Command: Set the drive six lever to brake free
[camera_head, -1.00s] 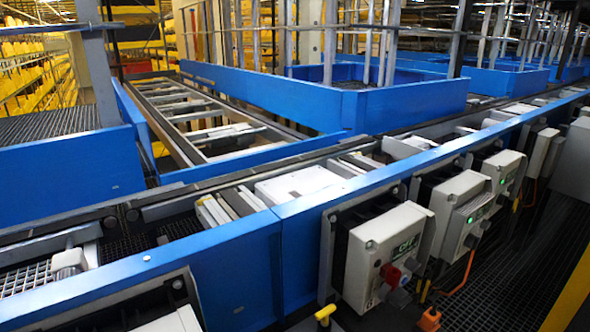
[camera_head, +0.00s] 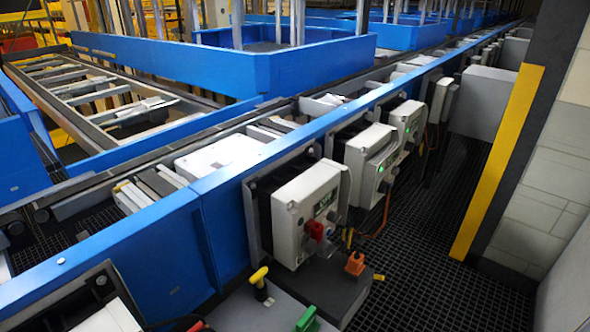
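No label naming drive six is readable, so I cannot tell which lever belongs to it. A yellow T-shaped handle (camera_head: 259,277) stands on a grey housing at the bottom centre. A green handle (camera_head: 307,319) is cut by the bottom edge. An orange lever-like piece (camera_head: 355,263) sits on a dark grey motor block (camera_head: 338,290). A light grey drive box (camera_head: 308,206) with a small display and a red switch (camera_head: 315,230) hangs on the blue conveyor rail just above. Neither of my grippers is in view.
The blue conveyor rail (camera_head: 225,190) runs diagonally from lower left to upper right. More grey drive boxes (camera_head: 369,155) hang along it. Dark grating floor (camera_head: 440,240) lies open to the right. A yellow-edged pillar (camera_head: 500,160) and a pale wall stand at the far right.

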